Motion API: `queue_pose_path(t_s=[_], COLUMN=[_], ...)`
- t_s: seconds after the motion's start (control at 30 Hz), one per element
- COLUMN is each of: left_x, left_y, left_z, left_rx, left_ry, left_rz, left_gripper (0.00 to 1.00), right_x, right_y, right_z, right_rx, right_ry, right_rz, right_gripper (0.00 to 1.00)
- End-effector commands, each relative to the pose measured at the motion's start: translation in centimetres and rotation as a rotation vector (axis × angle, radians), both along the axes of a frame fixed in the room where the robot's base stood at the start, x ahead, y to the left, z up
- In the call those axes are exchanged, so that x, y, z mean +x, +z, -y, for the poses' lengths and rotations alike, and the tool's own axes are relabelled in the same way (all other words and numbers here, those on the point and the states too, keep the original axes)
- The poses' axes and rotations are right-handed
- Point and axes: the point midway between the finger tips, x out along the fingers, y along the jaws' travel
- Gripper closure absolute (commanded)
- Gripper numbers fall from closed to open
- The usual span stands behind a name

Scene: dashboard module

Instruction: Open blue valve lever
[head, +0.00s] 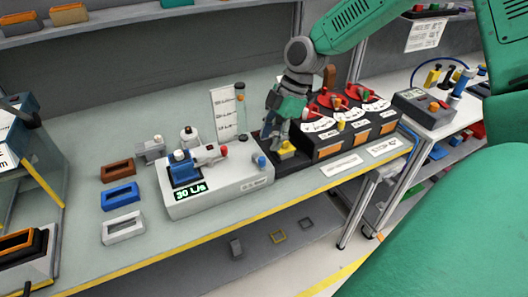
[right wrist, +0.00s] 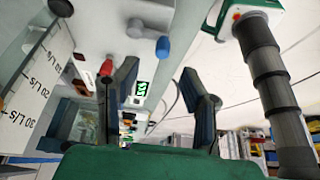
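The white valve module (head: 215,199) stands on the bench with a green "30 L/s" display (head: 190,192). A blue-ended lever (head: 262,160) sits at its right end. In the right wrist view, this blue end (right wrist: 162,47) is on a short grey arm, beyond the fingers and not between them. A red-ended lever (head: 224,150) is further left on the module; its red end (right wrist: 106,68) also shows in the right wrist view. My right gripper (head: 272,136) points down just behind and right of the blue end. Its fingers (right wrist: 160,68) are apart and empty. My left gripper is out of view.
A yellow button box (head: 286,148) is close by the right gripper. A black panel (head: 345,130) with red valves stands to the right. A flow-scale card (head: 226,114) stands behind the module. Coloured trays (head: 120,196) lie at the left; the bench front is clear.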

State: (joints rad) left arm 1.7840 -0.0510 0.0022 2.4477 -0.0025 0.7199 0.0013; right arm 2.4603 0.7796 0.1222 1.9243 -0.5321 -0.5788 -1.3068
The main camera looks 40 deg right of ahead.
Motion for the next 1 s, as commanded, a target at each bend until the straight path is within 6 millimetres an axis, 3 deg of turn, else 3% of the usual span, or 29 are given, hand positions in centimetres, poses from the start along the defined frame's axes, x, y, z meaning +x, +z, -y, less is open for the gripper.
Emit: queue_pose_path(t_s=[0.1,0.3,1.0], left_x=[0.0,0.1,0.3], left_y=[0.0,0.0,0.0], left_z=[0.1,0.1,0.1], left_rx=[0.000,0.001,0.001], left_ry=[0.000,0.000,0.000], left_rz=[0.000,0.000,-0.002], left_gripper=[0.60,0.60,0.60], right_x=[0.0,-0.2,-0.3], right_y=[2.2,4.1,4.5], right_z=[1.0,2.0,2.0], right_rx=[0.002,0.003,0.001], right_ry=[-0.003,-0.001,-0.001], right_rz=[0.005,0.001,0.000], right_gripper=[0.63,0.63,0.63])
